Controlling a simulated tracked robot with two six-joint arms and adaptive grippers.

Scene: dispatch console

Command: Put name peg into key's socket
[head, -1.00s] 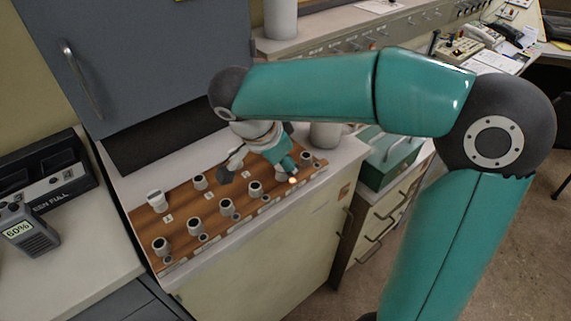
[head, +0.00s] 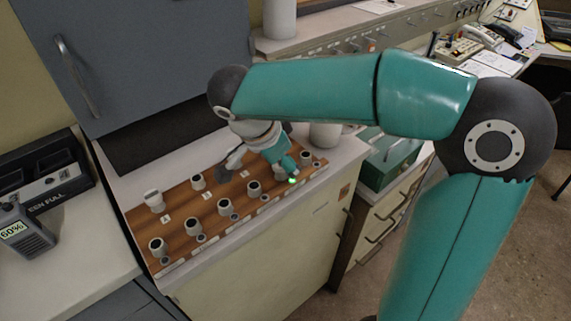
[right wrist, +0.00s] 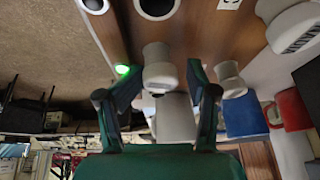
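A brown wooden board (head: 182,203) carries several grey-white cylindrical sockets (head: 225,207) with dark openings. A white capped piece (head: 153,199), perhaps a peg, stands at its back left; I cannot read any name. My right gripper (head: 284,170) is low over the right part of the board. In the right wrist view, its fingers (right wrist: 158,88) stand apart on either side of a white cylindrical piece (right wrist: 159,72), with gaps showing. I cannot tell whether this is a peg, a socket or both. A small lamp (head: 292,181) beside it glows green. My left gripper is out of view.
A grey cabinet (head: 150,60) hangs behind the board. A white cylinder (head: 325,134) stands at its back right, close to my right arm. A radio (head: 28,235) and charger (head: 62,180) are at left. A green box (head: 388,160) is at right.

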